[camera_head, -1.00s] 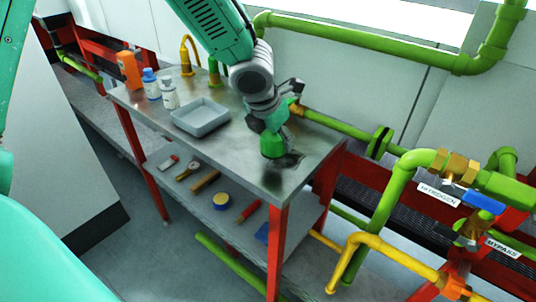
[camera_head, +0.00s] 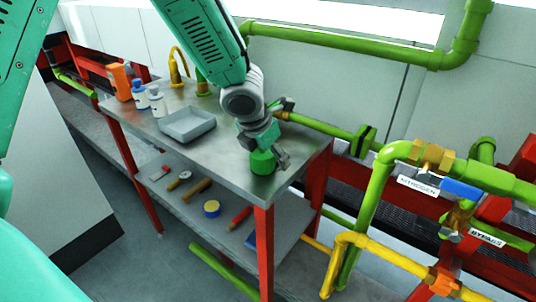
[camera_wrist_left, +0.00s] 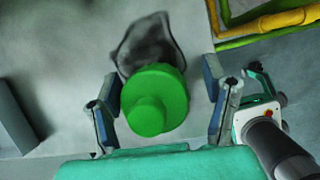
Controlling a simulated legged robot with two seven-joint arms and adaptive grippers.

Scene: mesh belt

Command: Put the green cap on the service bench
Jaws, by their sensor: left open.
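The green cap (camera_head: 263,162) is at the right end of the steel service bench (camera_head: 228,165), upright, and seems to rest on its top. My left gripper (camera_head: 266,150) is right over the cap, reaching down from above. In the left wrist view the cap (camera_wrist_left: 153,102) shows as a wide round disc with a narrower knob, between the spread fingers of my left gripper (camera_wrist_left: 162,105). Gaps show on both sides of it. A dark patch lies on the bench beside the cap. My right gripper is not in view.
A grey tray (camera_head: 187,135), white bottles (camera_head: 158,101) and an orange container (camera_head: 119,82) stand farther left on the bench. The lower shelf (camera_head: 170,197) holds several tools. Green pipes (camera_head: 375,190) and yellow pipes (camera_head: 338,262) run close by on the right.

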